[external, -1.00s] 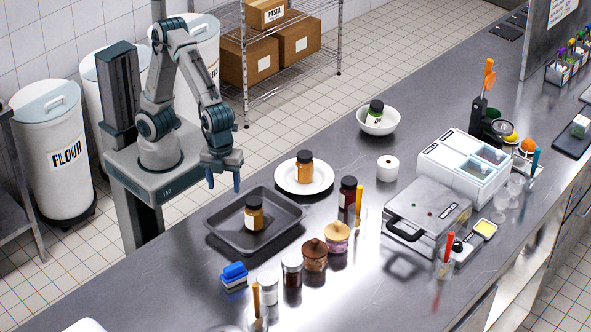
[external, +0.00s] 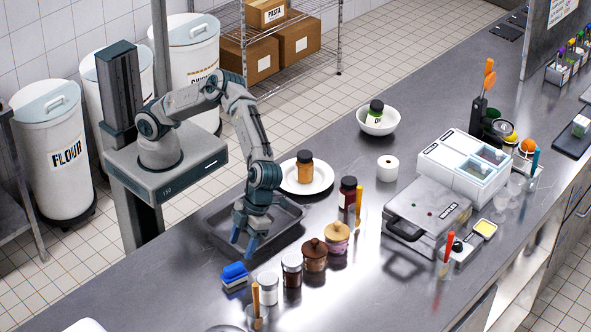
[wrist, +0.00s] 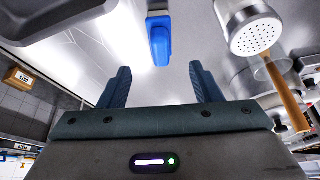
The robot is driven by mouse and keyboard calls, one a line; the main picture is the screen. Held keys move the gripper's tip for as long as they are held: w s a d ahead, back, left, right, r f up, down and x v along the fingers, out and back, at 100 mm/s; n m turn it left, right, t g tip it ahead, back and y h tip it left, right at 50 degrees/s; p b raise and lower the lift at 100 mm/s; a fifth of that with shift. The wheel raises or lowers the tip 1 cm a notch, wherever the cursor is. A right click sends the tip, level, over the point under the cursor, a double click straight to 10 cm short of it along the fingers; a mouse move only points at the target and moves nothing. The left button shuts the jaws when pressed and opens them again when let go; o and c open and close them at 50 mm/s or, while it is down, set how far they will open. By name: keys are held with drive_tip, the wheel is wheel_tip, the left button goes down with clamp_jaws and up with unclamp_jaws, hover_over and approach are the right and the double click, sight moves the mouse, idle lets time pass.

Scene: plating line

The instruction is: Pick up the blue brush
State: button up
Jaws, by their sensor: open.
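The blue brush (external: 234,271) lies on the steel counter near its front edge, in front of the dark tray. It has a blue top and a paler lower part. It also shows in the wrist view (wrist: 159,42), ahead of and between my fingers. My gripper (external: 245,247) is above the counter, just to the upper right of the brush. In the wrist view, my gripper (wrist: 159,68) has its blue fingers spread wide with nothing between them.
A shaker with a perforated lid (external: 268,288) and a dark-lidded jar (external: 292,269) stand right of the brush. The counter left of the brush is clear.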

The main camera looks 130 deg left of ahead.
sight(237, 264)
drive_tip(key=x, duration=0.5)
drive_tip(key=shift+p, duration=0.3)
drive_tip(key=shift+p+x, duration=1)
drive_tip(key=shift+x, duration=1.65)
drive_tip(key=shift+w+a, duration=0.1)
drive_tip(key=shift+a, duration=0.15)
drive_tip(key=c, duration=1.1)
